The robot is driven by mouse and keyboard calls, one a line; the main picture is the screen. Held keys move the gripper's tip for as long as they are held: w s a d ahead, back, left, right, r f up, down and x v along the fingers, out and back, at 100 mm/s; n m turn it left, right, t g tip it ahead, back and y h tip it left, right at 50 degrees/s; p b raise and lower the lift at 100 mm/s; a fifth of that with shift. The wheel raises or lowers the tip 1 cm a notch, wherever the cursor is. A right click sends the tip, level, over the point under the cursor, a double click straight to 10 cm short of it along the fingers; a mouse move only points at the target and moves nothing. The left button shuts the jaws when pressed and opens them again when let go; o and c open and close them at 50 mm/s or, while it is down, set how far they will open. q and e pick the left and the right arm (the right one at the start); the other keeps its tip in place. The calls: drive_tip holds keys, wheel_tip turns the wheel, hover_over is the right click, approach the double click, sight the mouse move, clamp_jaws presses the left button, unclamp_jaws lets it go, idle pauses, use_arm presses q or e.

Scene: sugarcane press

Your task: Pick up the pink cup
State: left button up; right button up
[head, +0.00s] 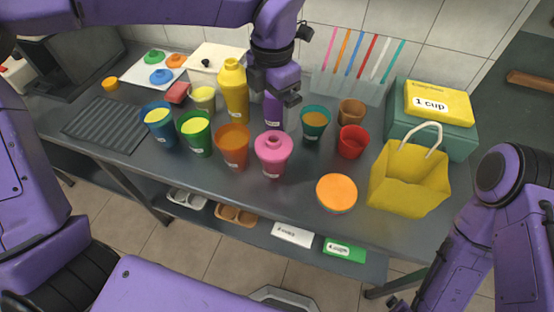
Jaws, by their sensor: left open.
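The pink cup (273,157) stands upright near the front middle of the counter, with a pink rounded top that has an opening and a label on its front. My left gripper (288,97) is open and hangs above and behind the pink cup, apart from it. It is in front of a purple container (273,114), which it partly hides; whether it touches that container I cannot tell. My right arm comes in at the right edge, low down, and its gripper does not clearly show.
An orange cup (233,149) stands close left of the pink cup. Teal (315,124) and red (352,143) cups are to the right. A yellow shaker (234,90) stands behind. An orange-topped container (337,194) and yellow bag (408,185) are at the front right of the counter (215,185).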

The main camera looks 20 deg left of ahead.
use_arm(q)
hover_over(273, 140)
wheel_tip(273, 140, down, 5)
drive_tip(key=f, duration=0.2)
drive_tip(key=f+p, duration=0.1)
drive_tip(key=s+f, duration=0.1)
drive_tip(key=f, duration=0.1)
drive_tip(key=shift+s+d+f+p, duration=0.1)
drive_tip(key=shift+d+f+p, duration=0.15)
drive_tip(key=shift+f+p, duration=0.05)
drive_tip(key=shift+r, duration=0.1)
drive_tip(key=c, duration=1.5)
